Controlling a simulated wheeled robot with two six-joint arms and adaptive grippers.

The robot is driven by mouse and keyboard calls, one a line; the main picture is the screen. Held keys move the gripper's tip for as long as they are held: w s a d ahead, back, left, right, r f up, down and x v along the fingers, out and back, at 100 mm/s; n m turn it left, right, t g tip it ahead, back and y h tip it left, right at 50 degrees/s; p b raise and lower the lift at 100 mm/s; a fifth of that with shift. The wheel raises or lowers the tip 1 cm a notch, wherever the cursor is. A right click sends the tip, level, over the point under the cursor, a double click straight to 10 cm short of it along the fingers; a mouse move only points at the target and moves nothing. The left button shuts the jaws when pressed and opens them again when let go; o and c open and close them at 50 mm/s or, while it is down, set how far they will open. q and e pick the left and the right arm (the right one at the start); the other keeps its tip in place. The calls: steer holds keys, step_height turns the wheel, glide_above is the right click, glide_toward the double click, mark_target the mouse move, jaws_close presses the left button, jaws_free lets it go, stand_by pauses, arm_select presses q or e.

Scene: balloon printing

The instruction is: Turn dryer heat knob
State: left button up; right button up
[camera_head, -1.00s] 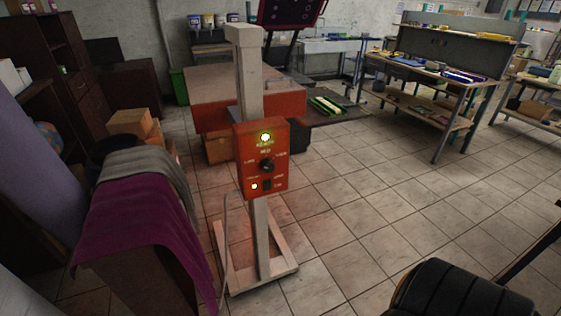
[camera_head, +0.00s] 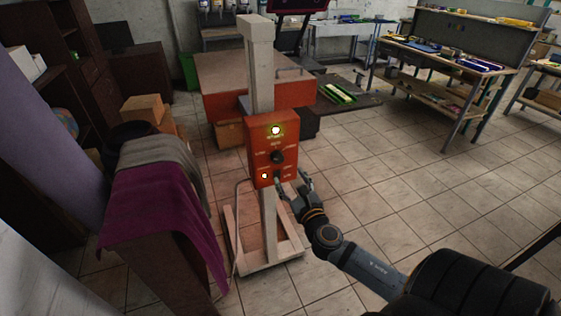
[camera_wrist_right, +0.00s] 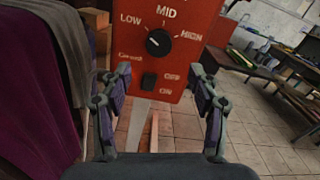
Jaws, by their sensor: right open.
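The dryer's red control box (camera_head: 261,150) is fixed to a pale upright post (camera_head: 260,80). Its round black heat knob (camera_head: 277,157) also shows in the right wrist view (camera_wrist_right: 159,43), among the labels LOW, MID and HIGH. The knob's pale mark seems to point up and left, toward LOW. A black switch (camera_wrist_right: 149,81) sits below the knob, beside OFF and ON. My right gripper (camera_head: 291,181) is open and empty in front of the box's lower part. In the right wrist view, its fingers (camera_wrist_right: 159,92) are spread below the knob, not touching it. My left gripper is not in view.
A stand covered with purple cloth (camera_head: 160,215) is close on the left. A red-sided table (camera_head: 225,75) stands behind. Tiled floor (camera_head: 400,180) is open on the right.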

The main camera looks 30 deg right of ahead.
mark_target(278, 160)
steer(key=p+x, duration=0.1)
steer(key=x, duration=0.8)
steer(key=shift+a+p, duration=0.1)
steer(key=shift+p, duration=0.25)
steer(key=c, duration=1.2)
steer(key=shift+o, duration=0.2)
steer(key=shift+m, duration=0.3)
steer(key=m+b, duration=0.1)
steer(key=m, duration=0.4)
steer(key=m+b, duration=0.1)
steer(key=m, duration=0.5)
steer(key=shift+a, duration=0.1)
steer(key=shift+m, duration=0.3)
